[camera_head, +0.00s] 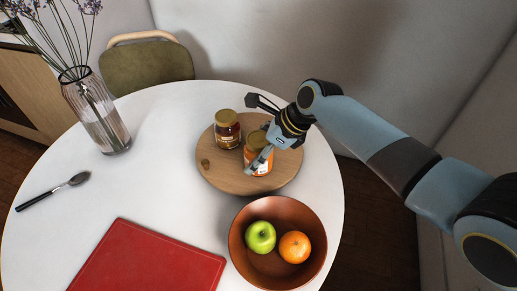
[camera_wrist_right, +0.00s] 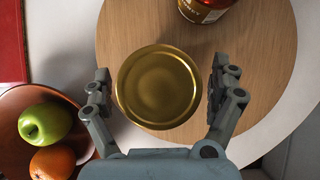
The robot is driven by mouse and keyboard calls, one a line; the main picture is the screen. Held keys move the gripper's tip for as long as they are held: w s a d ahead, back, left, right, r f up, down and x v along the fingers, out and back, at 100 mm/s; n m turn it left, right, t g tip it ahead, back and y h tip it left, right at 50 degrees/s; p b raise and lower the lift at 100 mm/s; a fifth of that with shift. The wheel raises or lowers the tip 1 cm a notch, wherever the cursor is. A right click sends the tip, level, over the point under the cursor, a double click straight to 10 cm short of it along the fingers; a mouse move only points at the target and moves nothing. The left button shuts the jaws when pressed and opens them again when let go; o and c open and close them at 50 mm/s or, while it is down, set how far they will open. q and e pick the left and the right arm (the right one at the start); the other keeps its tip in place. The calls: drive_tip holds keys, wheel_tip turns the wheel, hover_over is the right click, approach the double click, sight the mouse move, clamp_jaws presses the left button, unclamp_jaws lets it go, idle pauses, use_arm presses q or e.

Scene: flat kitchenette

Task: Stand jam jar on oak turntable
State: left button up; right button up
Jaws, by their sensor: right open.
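The round oak turntable (camera_head: 225,180) lies on the white table. A jar with an orange label and gold lid (camera_head: 257,163), which I take as the jam jar, appears to stand upright on it, right of its middle. In the right wrist view its gold lid (camera_wrist_right: 158,87) fills the space between my fingers. My right gripper (camera_head: 266,150) is open around this jar, with a small gap to the lid on each side. The jar's base is hidden in the wrist view. My left gripper is not in view.
A darker jar with a gold lid (camera_head: 227,129) stands behind-left on the turntable, near a small brown knob (camera_head: 205,163). A brown bowl (camera_head: 240,255) with an apple and orange is in front.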

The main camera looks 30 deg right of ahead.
drive_tip(key=p+v, duration=0.2)
drive_tip(key=v, duration=1)
drive_tip(key=shift+r, duration=0.2)
drive_tip(key=shift+a, duration=0.1)
